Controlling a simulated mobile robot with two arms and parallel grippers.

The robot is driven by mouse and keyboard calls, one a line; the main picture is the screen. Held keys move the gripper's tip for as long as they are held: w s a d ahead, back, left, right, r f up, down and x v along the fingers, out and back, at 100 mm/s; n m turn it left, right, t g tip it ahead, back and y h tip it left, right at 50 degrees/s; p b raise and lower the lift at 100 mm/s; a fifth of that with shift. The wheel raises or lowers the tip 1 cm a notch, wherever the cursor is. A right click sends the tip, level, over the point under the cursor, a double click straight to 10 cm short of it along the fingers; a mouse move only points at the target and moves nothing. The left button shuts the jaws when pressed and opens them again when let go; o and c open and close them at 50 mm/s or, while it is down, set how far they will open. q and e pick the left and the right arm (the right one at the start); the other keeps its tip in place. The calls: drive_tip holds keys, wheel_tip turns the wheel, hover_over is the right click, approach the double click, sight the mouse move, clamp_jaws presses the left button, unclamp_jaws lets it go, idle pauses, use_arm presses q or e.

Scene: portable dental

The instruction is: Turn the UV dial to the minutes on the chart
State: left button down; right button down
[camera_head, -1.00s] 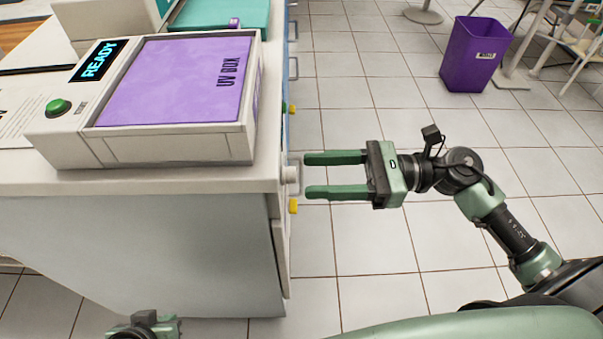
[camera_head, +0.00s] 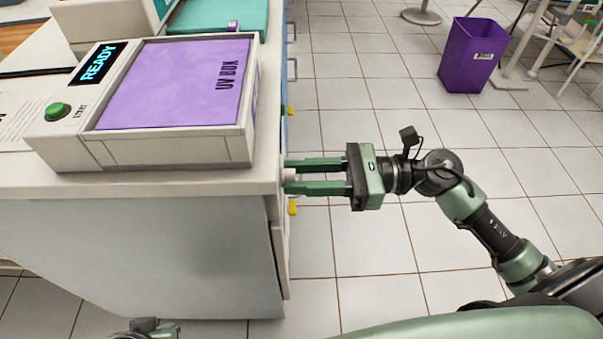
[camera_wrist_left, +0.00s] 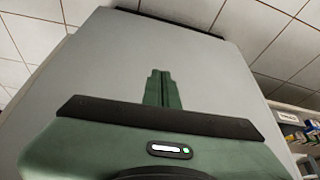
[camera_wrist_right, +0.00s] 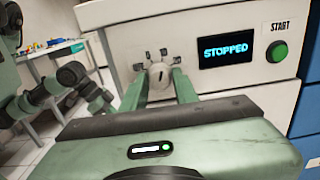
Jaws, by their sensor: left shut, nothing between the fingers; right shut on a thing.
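My right gripper (camera_head: 291,176) is shut on a small white dial (camera_wrist_right: 160,75) on the cabinet's front panel. In the right wrist view its fingers lie on both sides of the dial, which has a dark pointer mark and several small labels around it; the labels are too small to read. Beside it a display (camera_wrist_right: 227,49) reads "STOPPED". The UV box (camera_head: 170,155) stands on the counter, purple on top, its display (camera_head: 98,62) reading "READY". My left gripper (camera_wrist_left: 162,88) is shut and empty in front of a plain grey surface. No legible chart shows.
A green START button (camera_wrist_right: 277,51) is right of the "STOPPED" display. Another green button (camera_head: 58,111) is on the UV box. Yellow knobs (camera_head: 292,208) stick out from the cabinet front. A purple bin (camera_head: 472,55) stands on the tiled floor. The floor right of the cabinet is mostly clear.

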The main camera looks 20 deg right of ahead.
use_arm(q)
wheel_tip(320, 180, down, 8)
drive_tip(key=g+p, duration=0.1)
drive_tip(key=p, duration=0.4)
drive_tip(key=shift+s+a+r+g, duration=0.15)
drive_tip(key=shift+s+r+g, duration=0.1)
drive_tip(key=shift+s+g, duration=0.1)
use_arm(e)
drive_tip(key=shift+m, duration=4)
drive_tip(key=c, duration=1.1)
unclamp_jaws()
